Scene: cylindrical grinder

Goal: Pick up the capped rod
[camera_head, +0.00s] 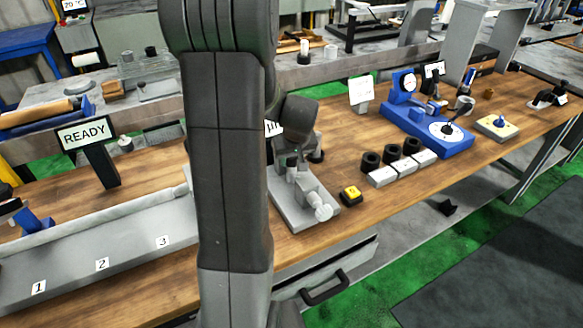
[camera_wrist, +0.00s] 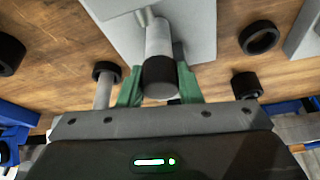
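In the wrist view a light grey rod with a black cap (camera_wrist: 159,76) stands out from a grey plate (camera_wrist: 196,22), its capped end towards the camera. The green fingers of my gripper (camera_wrist: 160,83) lie on either side of it. The cap hides their inner edges, so I cannot tell whether they touch or grip the rod. In the head view my arm fills the middle, and I cannot make out my fingertips or the capped rod clearly there. A grey fixture (camera_head: 287,208) stands just right of my arm on the wooden bench.
A yellow button box (camera_head: 351,194) sits right of the fixture. Black rings (camera_head: 370,161) stand by white blocks farther right, before a blue gauge stand (camera_head: 455,147). A grey numbered tray (camera_head: 130,250) and READY sign (camera_head: 83,133) are left. Black-ended pieces (camera_wrist: 106,72) flank the rod.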

